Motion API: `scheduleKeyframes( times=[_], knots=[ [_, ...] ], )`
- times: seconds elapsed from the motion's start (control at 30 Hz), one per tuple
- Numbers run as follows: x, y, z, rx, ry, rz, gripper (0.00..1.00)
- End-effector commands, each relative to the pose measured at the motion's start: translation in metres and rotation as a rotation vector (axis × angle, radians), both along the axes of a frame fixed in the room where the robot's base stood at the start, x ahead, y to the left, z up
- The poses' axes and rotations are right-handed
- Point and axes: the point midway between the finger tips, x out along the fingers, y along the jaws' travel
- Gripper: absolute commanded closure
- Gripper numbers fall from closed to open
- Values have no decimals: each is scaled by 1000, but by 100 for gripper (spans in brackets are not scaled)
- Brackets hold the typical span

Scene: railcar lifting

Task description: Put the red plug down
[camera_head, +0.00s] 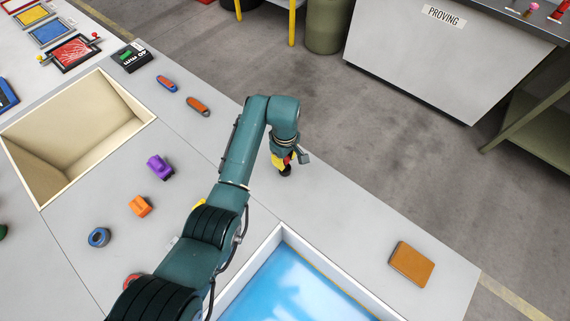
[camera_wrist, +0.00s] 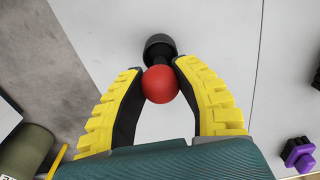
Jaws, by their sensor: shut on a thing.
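The red plug shows in the wrist view as a red ball (camera_wrist: 160,84) with a black round end (camera_wrist: 159,47) beyond it. My gripper (camera_wrist: 153,74) has its two yellow-ribbed fingers closed around the plug, one on each side. In the head view my gripper (camera_head: 286,162) points down at the grey bench top (camera_head: 330,205), near its far edge. Only a bit of red shows between the fingers there, with the black end below, close to or on the bench. I cannot tell whether it touches.
A blue-filled basin (camera_head: 300,285) and an orange-brown block (camera_head: 411,263) are at the lower right. A purple piece (camera_head: 159,167), an orange piece (camera_head: 139,206), a blue ring (camera_head: 98,237) and a beige open bin (camera_head: 75,140) are on the left. The bench around my gripper is clear.

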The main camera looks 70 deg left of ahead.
Motion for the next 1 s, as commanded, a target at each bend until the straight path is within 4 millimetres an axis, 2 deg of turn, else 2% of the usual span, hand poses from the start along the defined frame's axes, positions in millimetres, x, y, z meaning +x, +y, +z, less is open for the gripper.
scheduleKeyframes(
  times=[0.03,0.1,0.47,0.5,0.6,0.87,1.0],
  knots=[
    [0,-1,-12,-2,2,-1,100],
    [0,-1,-23,-2,2,-1,100],
    [0,-1,-28,-2,1,-2,100],
    [0,-1,-28,-2,1,-2,63],
    [0,-1,-27,-2,1,-2,44],
    [0,-1,-27,-1,2,-2,44],
    [0,0,-16,1,0,-2,44]
  ],
)
